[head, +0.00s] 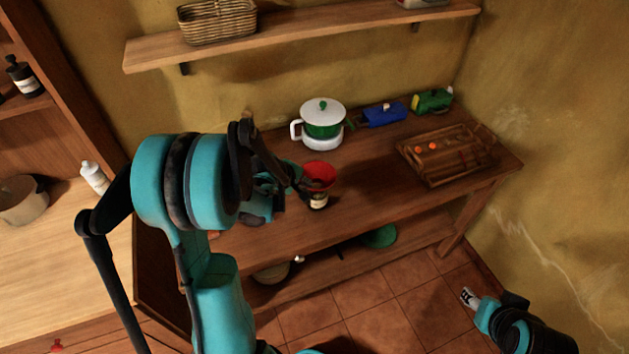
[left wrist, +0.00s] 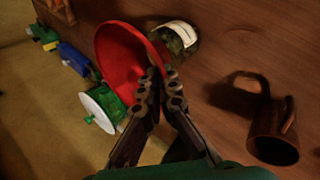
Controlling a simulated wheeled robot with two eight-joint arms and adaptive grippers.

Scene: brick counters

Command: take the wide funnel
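My left gripper (head: 300,180) is at the funnel's left side in the head view. In the left wrist view its fingertips (left wrist: 164,82) are close together with the funnel's rim between them. My right gripper (head: 468,297) is low at the right, over the floor, away from the counter; its finger opening is unclear.
A dark mug (left wrist: 272,135) stands on the counter near my left gripper. A green and white pot (head: 322,125), a blue box (head: 384,115), a green item (head: 432,100) and a wooden tray (head: 430,178) are farther back. A shelf (head: 300,37) hangs above.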

